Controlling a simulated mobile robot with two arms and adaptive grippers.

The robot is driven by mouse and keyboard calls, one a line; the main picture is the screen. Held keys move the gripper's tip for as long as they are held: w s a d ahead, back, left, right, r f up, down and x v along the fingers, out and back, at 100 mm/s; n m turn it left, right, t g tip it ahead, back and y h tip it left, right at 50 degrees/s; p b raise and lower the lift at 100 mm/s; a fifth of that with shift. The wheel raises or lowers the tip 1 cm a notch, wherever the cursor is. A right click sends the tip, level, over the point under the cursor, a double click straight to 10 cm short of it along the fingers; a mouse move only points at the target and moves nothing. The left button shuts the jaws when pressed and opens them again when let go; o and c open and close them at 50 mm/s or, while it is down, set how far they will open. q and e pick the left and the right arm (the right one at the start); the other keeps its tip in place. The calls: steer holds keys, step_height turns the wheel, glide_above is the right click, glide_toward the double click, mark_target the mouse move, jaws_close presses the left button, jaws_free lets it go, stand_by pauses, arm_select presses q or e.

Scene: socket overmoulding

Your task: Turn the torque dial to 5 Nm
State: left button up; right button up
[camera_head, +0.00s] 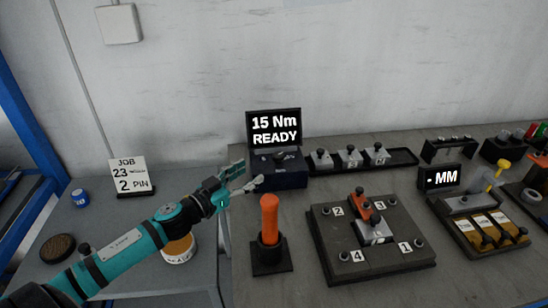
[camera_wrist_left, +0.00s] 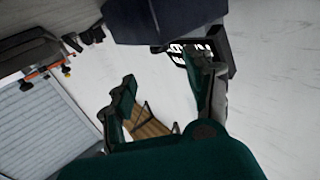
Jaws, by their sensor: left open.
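The torque controller is a dark box (camera_head: 284,178) on the table, with a screen (camera_head: 274,127) behind it that reads "15 Nm READY". The dial (camera_head: 268,157) seems to be the dark part on top of the box; its pointer is too small to read. My left gripper (camera_head: 249,173) is open and empty at the left side of the box, its fingers pointing toward it. I cannot tell whether they touch it. The left wrist view shows the open fingers (camera_wrist_left: 163,95), with the dark box (camera_wrist_left: 175,20) and part of the tilted screen (camera_wrist_left: 190,48) beyond them. My right gripper is out of view.
An orange-handled tool (camera_head: 269,216) stands in a black holder just in front of the box. A fixture plate (camera_head: 375,262) with numbered spots lies right of it. A tray (camera_head: 402,157) of grey blocks is right of the box. A job card (camera_head: 131,174) stands at left.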

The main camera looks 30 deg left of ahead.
mark_target(274, 158)
arm_select(q)
steer(key=x, duration=0.5)
steer(key=shift+r+p, duration=0.2)
steer(key=shift+p, duration=0.1)
steer(key=x, duration=0.4)
steer(key=shift+f, duration=0.15)
steer(key=shift+w+d, duration=0.2)
steer(key=shift+w, duration=0.4)
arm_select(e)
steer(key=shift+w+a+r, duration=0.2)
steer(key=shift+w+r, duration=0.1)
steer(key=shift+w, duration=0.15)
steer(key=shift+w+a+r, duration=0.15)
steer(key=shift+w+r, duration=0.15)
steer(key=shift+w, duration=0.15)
arm_select(q)
steer(key=shift+c, duration=0.3)
